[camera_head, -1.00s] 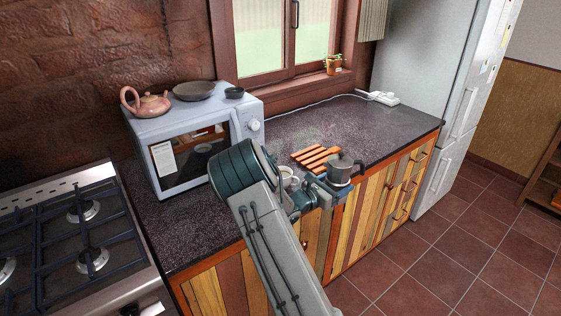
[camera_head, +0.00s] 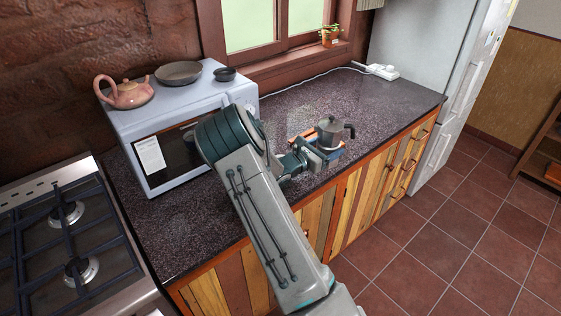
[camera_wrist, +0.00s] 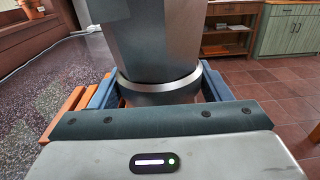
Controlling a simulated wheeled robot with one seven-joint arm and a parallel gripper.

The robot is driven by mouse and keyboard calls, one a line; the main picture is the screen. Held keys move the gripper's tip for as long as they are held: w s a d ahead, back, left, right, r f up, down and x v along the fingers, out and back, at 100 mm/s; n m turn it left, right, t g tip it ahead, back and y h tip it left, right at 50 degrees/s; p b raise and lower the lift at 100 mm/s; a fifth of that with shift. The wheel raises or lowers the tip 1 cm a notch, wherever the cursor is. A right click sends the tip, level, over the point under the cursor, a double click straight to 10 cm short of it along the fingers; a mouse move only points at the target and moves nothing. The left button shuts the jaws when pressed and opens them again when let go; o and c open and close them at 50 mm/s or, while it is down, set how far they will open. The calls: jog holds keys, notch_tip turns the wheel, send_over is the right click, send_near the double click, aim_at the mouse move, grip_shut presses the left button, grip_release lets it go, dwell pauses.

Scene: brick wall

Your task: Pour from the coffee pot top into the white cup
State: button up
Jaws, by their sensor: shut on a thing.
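The grey metal coffee pot (camera_head: 331,131) with a dark handle is upright in my gripper (camera_head: 322,153), in front of the wooden slatted rack in the head view. The wrist view shows the pot's faceted metal body (camera_wrist: 155,45) and its lower collar between my blue-grey fingers (camera_wrist: 157,92). My gripper is shut on the pot. I cannot tell how high the pot is above the counter. The white cup does not show now; my arm likely hides it.
The wooden slatted rack (camera_wrist: 70,106) lies on the dark speckled counter (camera_head: 375,105). The microwave (camera_head: 168,135) stands left of my arm, with a teapot (camera_head: 130,94) and bowls on top. A gas stove (camera_head: 65,240) is at far left. The counter's back right is mostly clear.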

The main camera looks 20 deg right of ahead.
aim_at(322, 125)
jog(key=shift+a+r, duration=0.1)
jog(key=shift+w+a+r+n+t+h+b, duration=0.1)
jog(key=shift+a+r+n+t+h+b, duration=0.1)
jog(key=shift+n+t+h+b, duration=0.4)
jog(key=r+n+h, duration=0.1)
jog(key=a+r+n+t+h, duration=0.1)
jog(key=r, duration=0.1)
jog(key=shift+w+h, duration=0.15)
jog(key=shift+h, duration=0.15)
jog(key=shift+a+r+n+t+h, duration=0.2)
jog(key=shift+r+n+t, duration=0.15)
jog(key=shift+r+n, duration=0.1)
jog(key=shift+a+r+n+t+h, duration=0.15)
jog(key=shift+r+n+t+h, duration=0.05)
jog(key=shift+r+n+t, duration=0.2)
jog(key=shift+w+a+r+n+t, duration=0.15)
jog(key=shift+r+n+t, duration=0.1)
jog(key=shift+n, duration=0.2)
jog(key=shift+f+n+t+h+b, duration=0.15)
jog(key=shift+n+t+h+b, duration=0.15)
jog(key=shift+n+t+b, duration=0.8)
jog(key=shift+r, duration=0.35)
jog(key=shift+r+n+t, duration=1)
jog(key=shift+n+t, duration=0.2)
jog(key=shift+n, duration=0.1)
